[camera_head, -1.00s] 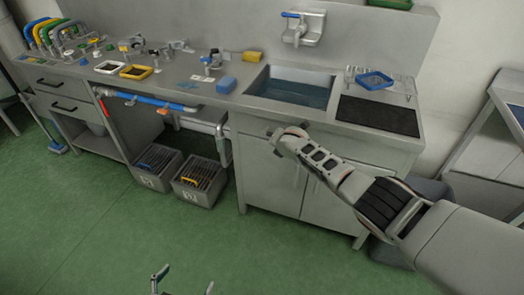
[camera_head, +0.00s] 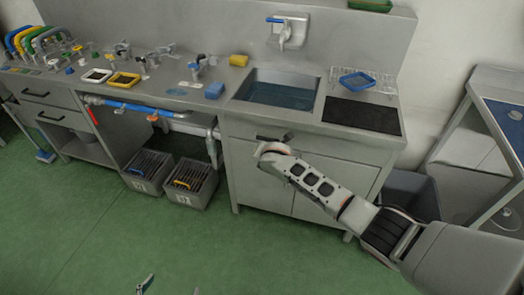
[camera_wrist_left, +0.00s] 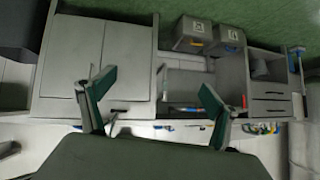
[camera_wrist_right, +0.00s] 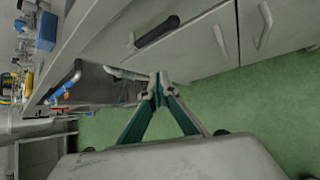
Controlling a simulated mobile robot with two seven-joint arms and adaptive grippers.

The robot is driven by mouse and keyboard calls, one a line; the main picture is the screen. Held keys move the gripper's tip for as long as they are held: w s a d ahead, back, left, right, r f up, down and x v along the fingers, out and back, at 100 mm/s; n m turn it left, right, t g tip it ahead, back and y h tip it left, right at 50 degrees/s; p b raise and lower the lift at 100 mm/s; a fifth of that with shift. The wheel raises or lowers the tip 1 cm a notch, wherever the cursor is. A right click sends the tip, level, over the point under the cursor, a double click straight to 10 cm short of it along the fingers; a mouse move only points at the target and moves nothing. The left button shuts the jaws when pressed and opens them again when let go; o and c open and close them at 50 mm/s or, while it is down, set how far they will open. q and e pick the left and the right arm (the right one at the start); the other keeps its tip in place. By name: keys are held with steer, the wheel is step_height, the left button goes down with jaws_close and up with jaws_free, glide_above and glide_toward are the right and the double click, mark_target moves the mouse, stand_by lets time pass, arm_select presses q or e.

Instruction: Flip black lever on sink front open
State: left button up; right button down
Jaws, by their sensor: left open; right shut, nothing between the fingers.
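The black lever (camera_wrist_right: 157,32) is on the grey sink front (camera_wrist_right: 195,45), with a silver pivot at one end. In the head view the lever (camera_head: 285,137) lies roughly level below the basin, partly hidden by my right wrist. My right gripper (camera_wrist_right: 157,84) is shut and empty. In its wrist view it is below the lever, with a visible gap in the picture; its fingers are hidden in the head view. My left gripper (camera_head: 172,286) is open and empty at the bottom edge, away from the sink. Its spread fingers also show in the left wrist view (camera_wrist_left: 157,82).
The sink basin (camera_head: 282,93) holds water below a wall tap (camera_head: 285,32). A blue pipe (camera_head: 135,106) runs under the counter left of the cabinet. Two grey crates (camera_head: 191,184) stand on the floor. A dark bin (camera_head: 412,192) is right of the cabinet. Green floor in front is clear.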

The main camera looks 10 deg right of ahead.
steer(key=shift+s+a+r, duration=0.1)
steer(key=shift+s+r, duration=0.3)
steer(key=shift+r, duration=0.05)
stand_by(0.3)
steer(key=s+f+m+y, duration=0.1)
steer(key=s+f+m, duration=0.45)
steer(key=s, duration=0.35)
steer(key=s+f+m+y, duration=0.2)
steer(key=s+f+m, duration=0.35)
steer(key=s, duration=0.35)
steer(key=s+d+m+h, duration=0.1)
steer(key=s+d+m, duration=0.6)
steer(key=s, duration=0.4)
steer(key=s+d+m, duration=0.7)
steer(key=s, duration=0.4)
steer(key=shift+d+r+t+h, duration=0.2)
steer(key=shift+d+t+h, duration=0.05)
steer(key=shift+t+h, duration=0.15)
